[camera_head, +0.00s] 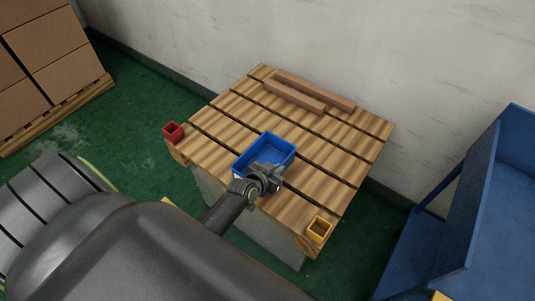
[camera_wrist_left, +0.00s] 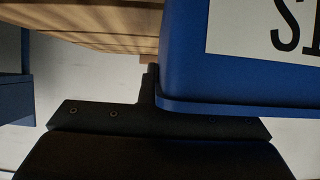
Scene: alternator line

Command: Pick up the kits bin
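A blue open-topped bin (camera_head: 264,154) sits on the slatted wooden table top, near its front edge. In the left wrist view the bin's blue wall (camera_wrist_left: 182,60) fills the upper right, with part of a white label (camera_wrist_left: 262,30) with large dark letters, cut off by the frame. My left gripper (camera_head: 268,178) is at the bin's near wall and hides part of it. In the left wrist view a dark finger (camera_wrist_left: 148,88) stands beside the bin's rim. Whether the fingers close on the wall is not clear. My right gripper is not in view.
The wooden table top (camera_head: 335,157) has free room behind and right of the bin. Brown bars (camera_head: 300,97) lie at its back. A blue structure (camera_head: 460,215) stands right; stacked cartons (camera_head: 55,50) left.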

